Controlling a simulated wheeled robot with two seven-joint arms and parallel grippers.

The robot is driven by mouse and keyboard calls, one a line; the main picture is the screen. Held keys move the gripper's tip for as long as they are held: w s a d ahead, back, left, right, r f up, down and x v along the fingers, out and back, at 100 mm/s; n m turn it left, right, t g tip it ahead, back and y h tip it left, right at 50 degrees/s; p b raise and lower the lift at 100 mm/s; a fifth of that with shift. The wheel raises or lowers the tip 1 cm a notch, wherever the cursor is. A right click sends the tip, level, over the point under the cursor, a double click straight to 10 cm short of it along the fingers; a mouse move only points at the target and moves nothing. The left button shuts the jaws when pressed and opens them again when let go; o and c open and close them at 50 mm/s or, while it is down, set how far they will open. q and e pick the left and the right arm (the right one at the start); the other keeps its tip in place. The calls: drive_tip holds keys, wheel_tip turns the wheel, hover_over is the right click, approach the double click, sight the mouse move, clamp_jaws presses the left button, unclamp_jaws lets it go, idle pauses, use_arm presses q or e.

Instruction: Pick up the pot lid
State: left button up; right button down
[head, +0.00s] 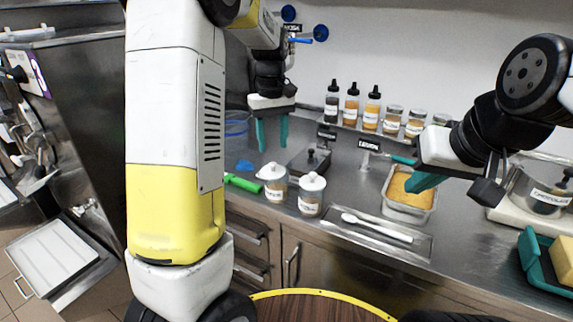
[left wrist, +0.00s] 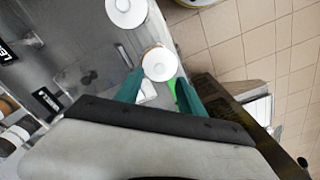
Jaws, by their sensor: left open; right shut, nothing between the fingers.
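Two small jars stand near the counter's front edge, with white knobbed lids: a left lid (head: 271,172) and a right lid (head: 313,182). My left gripper (head: 272,133) is open and empty, pointing down above and behind the jars. In the left wrist view, a round white lid (left wrist: 158,63) shows beyond and between its fingertips (left wrist: 158,80). My right gripper (head: 424,182) is shut and empty over the tan-filled tray.
A metal tray (head: 422,215) of tan food and a flat tray with a white spoon (head: 377,227) lie on the counter. Bottles and jars (head: 352,101) line the back shelf. A green object (head: 242,183) lies left of the jars. A teal container (head: 530,255) is at right.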

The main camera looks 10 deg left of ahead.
sight(273, 163)
use_arm(q)
wheel_tip(273, 163, down, 6)
drive_tip(key=shift+f, duration=0.15)
drive_tip(key=shift+w+a, duration=0.1)
clamp_jaws()
